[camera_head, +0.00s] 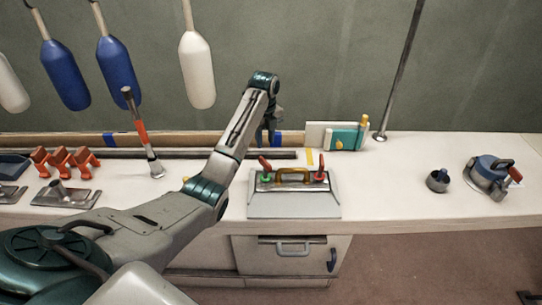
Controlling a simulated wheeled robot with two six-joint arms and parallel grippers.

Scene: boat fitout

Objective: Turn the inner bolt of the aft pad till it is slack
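My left arm reaches across the bench, and its gripper (269,131) points down above the back of the bench, behind a grey sloped case. The fingers are small and dark here, so I cannot tell whether they are open or shut. A flat metal pad with a short upright tube (66,195) lies at the left of the bench. Part of another metal plate (10,194) shows at the left edge. I cannot tell which is the aft pad, and no inner bolt can be made out. My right gripper is out of view.
The grey case (293,206) has a yellow handle and red-green knobs. Orange clamps (66,158) and an orange-gripped rod (142,133) stand left. A teal box (345,137), a dark cup (438,181) and a blue-topped device (489,175) stand right. Fenders (196,70) hang behind. Bench space (390,185) right of the case is clear.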

